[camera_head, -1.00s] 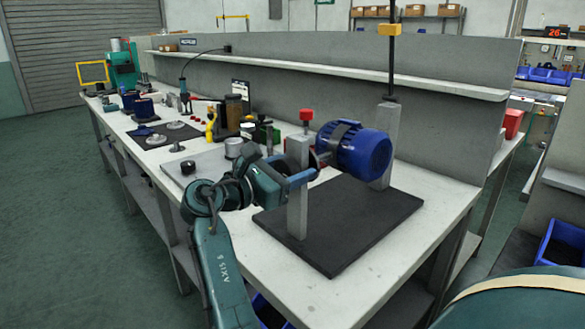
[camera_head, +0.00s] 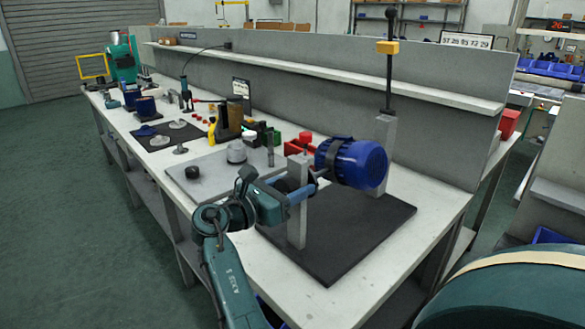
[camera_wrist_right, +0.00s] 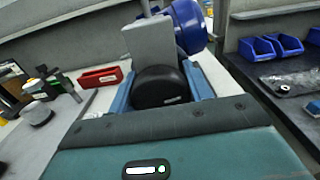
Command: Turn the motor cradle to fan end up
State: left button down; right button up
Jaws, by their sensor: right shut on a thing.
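The blue motor (camera_head: 350,162) sits in its cradle between two grey posts, the near post (camera_head: 297,215) and the far post (camera_head: 384,150). It lies roughly sideways, its broad rounded end facing right, with a dark band around it. My right gripper (camera_head: 291,190) is at the near post, on the side away from the motor. In the right wrist view its blue fingers are shut on a black round knob (camera_wrist_right: 160,86), with the grey post and part of the motor (camera_wrist_right: 187,25) behind it. My left gripper is not in view.
The posts stand on a dark mat (camera_head: 365,245) on the white bench. A red tray (camera_wrist_right: 101,77), a black puck (camera_head: 192,172) and bottles lie to the left. A grey partition with a shelf (camera_head: 330,75) runs behind.

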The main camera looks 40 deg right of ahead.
dwell(0.3)
jog(key=o, duration=1.4)
